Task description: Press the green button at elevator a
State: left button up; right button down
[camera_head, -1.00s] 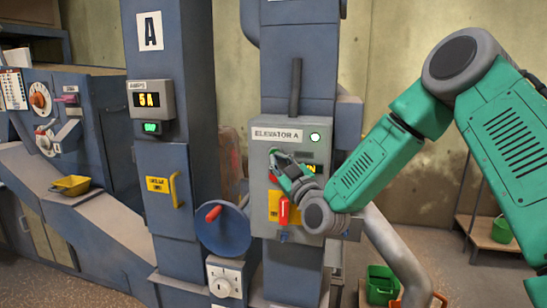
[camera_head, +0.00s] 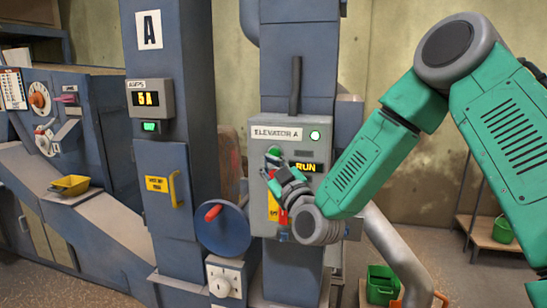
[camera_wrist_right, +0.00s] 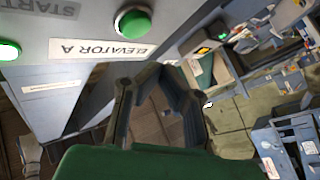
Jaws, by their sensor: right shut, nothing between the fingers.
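The elevator A panel (camera_head: 256,146) is a grey box with an "ELEVATOR A" label. Its green button (camera_head: 274,152) shows just above my right gripper (camera_head: 268,172). The round green button (camera_wrist_right: 132,22) also shows at the top of the right wrist view, apart from the fingers. My right gripper is shut and empty, its dark fingertips meeting in the right wrist view (camera_wrist_right: 160,72). It is in front of the panel, just below the button; whether it touches the panel I cannot tell. My left gripper is not in view.
The panel has a display reading "RUN" (camera_head: 306,167), a lit lamp (camera_head: 315,135) and red and yellow parts partly behind my gripper. A blue handwheel (camera_head: 223,231) stands at lower left.

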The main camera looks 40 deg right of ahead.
jog(key=shift+s+a, duration=0.8)
jog(key=shift+a, duration=0.2)
jog(key=shift+d, duration=0.1)
jog(key=s+a+f+g+y+b, duration=0.1)
jog(key=s+a+f+g+b, duration=0.15)
jog(key=f, duration=0.95)
jog(key=s+a+f+g+y+b, duration=0.1)
jog(key=s+a+f+g+b, duration=0.2)
jog(key=f, duration=0.8)
jog(key=s+a+f+g+y+b, duration=0.15)
jog(key=s+f+g, duration=0.35)
jog(key=f, duration=0.7)
jog(key=s+f+m+g+b, duration=0.1)
jog(key=s+f+g, duration=0.4)
jog(key=s+f, duration=0.5)
jog(key=s+f+m+g+h+b, duration=0.1)
jog(key=s+f+g, duration=0.4)
jog(key=s+f, duration=0.6)
jog(key=s+m+b, duration=0.1)
jog(key=s+b, duration=0.1)
jog(key=s, duration=0.4)
jog(key=shift+s+a+m, duration=0.2)
jog(key=shift+a+m, duration=0.1)
jog(key=shift+a, duration=0.05)
